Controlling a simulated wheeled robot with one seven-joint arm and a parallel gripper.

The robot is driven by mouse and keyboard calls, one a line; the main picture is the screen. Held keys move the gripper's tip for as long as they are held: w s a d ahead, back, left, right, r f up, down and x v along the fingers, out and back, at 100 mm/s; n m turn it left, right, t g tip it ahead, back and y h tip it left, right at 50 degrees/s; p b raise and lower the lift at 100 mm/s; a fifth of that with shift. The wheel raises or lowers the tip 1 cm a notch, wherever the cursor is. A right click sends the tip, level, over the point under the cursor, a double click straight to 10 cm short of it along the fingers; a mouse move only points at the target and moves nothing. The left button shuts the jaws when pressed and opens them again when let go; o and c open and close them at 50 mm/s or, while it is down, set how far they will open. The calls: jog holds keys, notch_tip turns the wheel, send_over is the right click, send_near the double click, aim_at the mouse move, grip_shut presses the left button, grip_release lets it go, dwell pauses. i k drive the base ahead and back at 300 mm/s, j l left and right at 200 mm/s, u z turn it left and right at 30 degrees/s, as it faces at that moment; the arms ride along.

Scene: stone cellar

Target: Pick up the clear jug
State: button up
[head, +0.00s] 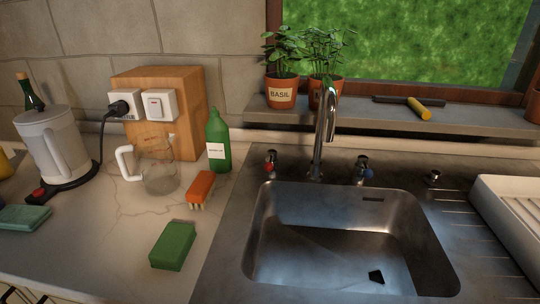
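The clear jug (159,174) stands upright on the pale worktop, left of the sink and in front of a wooden box. It is see-through, with a white handle (126,163) on its left side. It looks empty. My gripper is not in view, and nothing is seen touching the jug.
A white kettle (55,146) stands left of the jug, its black cord running to a wall plug. A green bottle (217,143), an orange brush (201,188) and a green sponge (173,246) sit nearby. The steel sink (347,220) is at the right.

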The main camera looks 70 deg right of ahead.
aim_at(154, 153)
jog(key=i+j, duration=0.2)
jog(key=j, duration=0.15)
jog(key=j+z, duration=0.1)
jog(key=z, duration=0.3)
jog(key=i+j+z, duration=0.1)
jog(key=z, duration=0.25)
jog(key=j+z, duration=0.2)
jog(key=z, duration=0.2)
jog(key=i+j+z, duration=0.25)
jog(key=i+z, duration=0.15)
jog(key=i, duration=0.1)
